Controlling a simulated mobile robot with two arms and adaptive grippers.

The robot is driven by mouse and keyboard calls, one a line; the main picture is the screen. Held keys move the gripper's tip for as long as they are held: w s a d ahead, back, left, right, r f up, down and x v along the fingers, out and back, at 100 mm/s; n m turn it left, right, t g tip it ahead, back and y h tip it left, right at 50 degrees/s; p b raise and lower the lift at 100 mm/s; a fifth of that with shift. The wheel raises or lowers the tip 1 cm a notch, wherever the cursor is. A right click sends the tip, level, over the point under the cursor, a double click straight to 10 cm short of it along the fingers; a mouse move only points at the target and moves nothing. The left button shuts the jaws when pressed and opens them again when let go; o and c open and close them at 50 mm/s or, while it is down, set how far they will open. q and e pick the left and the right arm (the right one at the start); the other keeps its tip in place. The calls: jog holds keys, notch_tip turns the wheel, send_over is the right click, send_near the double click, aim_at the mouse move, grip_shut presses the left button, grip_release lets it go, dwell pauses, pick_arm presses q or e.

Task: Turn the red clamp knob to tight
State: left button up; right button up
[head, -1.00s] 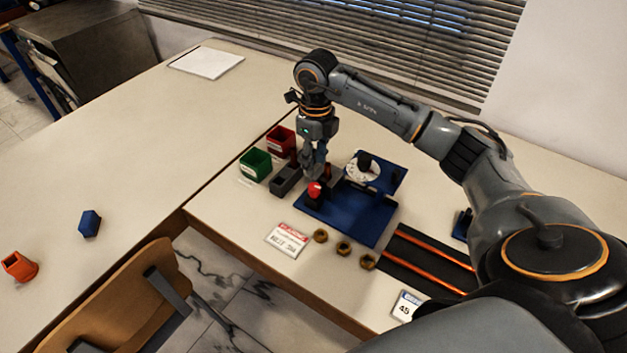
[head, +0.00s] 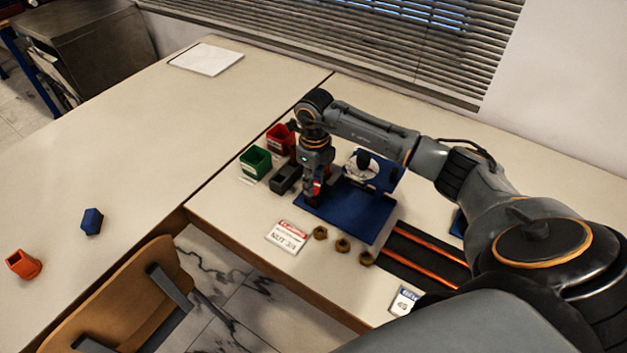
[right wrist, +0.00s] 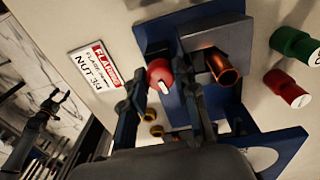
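The red clamp knob (right wrist: 159,73), with a white mark on its face, sits on the blue rig plate (head: 350,216). In the head view only a bit of the red knob (head: 317,188) shows behind the fingers. My right gripper (head: 314,194) points down over it. In the right wrist view the right gripper's fingers (right wrist: 162,78) stand apart on either side of the knob, with a small gap seeming to remain; contact is not clear. My left gripper (right wrist: 55,103) appears at the left of the right wrist view, its fingers apart and empty; the head view does not show it.
A copper tube (right wrist: 222,68) in a grey block is close beside the knob. Green (head: 255,162) and red (head: 280,139) bins stand behind left. A dial (head: 362,166) is on the rig. A label card (head: 287,236) and brass nuts (head: 342,245) lie in front.

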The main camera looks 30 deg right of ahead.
jog(key=shift+f+m, duration=0.1)
jog(key=shift+m, duration=0.3)
grip_shut()
jog(key=shift+m+b, duration=0.3)
jog(key=shift+m, duration=0.3)
jog(key=o, duration=0.8)
grip_release()
